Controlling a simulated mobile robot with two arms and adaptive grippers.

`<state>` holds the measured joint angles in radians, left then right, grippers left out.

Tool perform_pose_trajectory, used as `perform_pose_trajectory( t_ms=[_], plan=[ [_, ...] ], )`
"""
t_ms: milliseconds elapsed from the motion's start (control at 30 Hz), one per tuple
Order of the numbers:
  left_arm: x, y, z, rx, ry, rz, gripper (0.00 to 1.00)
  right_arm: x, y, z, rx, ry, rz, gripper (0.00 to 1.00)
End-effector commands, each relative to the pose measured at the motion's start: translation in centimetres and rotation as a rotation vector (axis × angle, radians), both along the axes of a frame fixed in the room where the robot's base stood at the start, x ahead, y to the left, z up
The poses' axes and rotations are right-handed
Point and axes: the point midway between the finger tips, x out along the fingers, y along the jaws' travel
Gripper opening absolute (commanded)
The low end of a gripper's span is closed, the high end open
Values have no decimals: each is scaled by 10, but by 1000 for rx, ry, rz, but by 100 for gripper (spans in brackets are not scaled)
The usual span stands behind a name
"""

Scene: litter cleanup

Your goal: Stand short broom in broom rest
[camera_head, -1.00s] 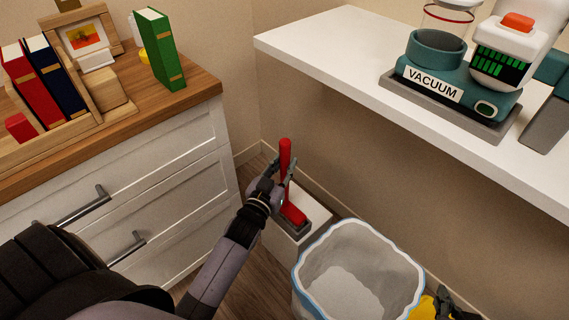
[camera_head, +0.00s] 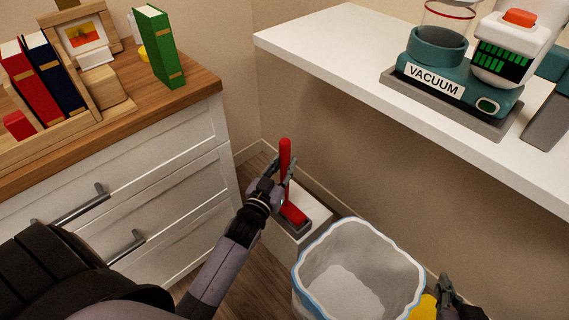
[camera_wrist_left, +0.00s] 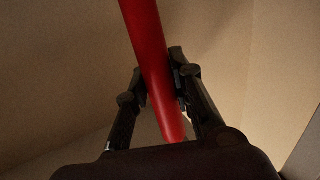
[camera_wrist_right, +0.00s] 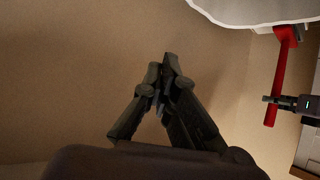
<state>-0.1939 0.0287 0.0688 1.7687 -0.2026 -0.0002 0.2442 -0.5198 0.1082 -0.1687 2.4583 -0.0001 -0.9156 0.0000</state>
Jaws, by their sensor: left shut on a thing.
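The short red broom (camera_head: 285,155) is upright, its handle up and its red head low at the grey broom rest (camera_head: 318,219) on a white block. The head appears to be in the rest; I cannot tell whether it is fully seated. My left gripper (camera_head: 272,183) is shut on the broom handle, which also shows between the fingers in the left wrist view (camera_wrist_left: 150,50). My right gripper (camera_head: 447,287) is at the lower right beyond the bin; its fingertips meet with nothing between them in the right wrist view (camera_wrist_right: 162,70).
A white bin with a blue rim (camera_head: 303,257) stands right of the rest. A yellow object (camera_head: 422,307) is partly hidden beside it. A white drawer cabinet (camera_head: 180,190) is on the left. A white shelf (camera_head: 340,52) with a vacuum (camera_head: 450,82) overhangs the right.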

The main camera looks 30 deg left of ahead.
Motion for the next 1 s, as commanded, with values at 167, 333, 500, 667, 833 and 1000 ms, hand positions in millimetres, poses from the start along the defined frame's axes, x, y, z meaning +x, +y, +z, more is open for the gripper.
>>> perform_pose_trajectory(
  t_ms=[167,333,500,667,833,1000],
  plan=[
    [0,0,0,0,-3,0,0,2,1,3,-1,-20,4,0],
    [0,0,-1,0,-3,0,0,4,1,4,-1,-34,7,0],
    [0,0,-2,0,-3,0,0,6,2,8,3,-53,10,0],
    [0,0,-3,0,-2,0,30,7,2,9,4,-59,10,0],
    [0,0,-3,0,-1,0,41,7,2,9,3,-57,10,0],
    [0,0,-3,0,0,0,45,7,2,9,5,-56,9,0]
  ],
)
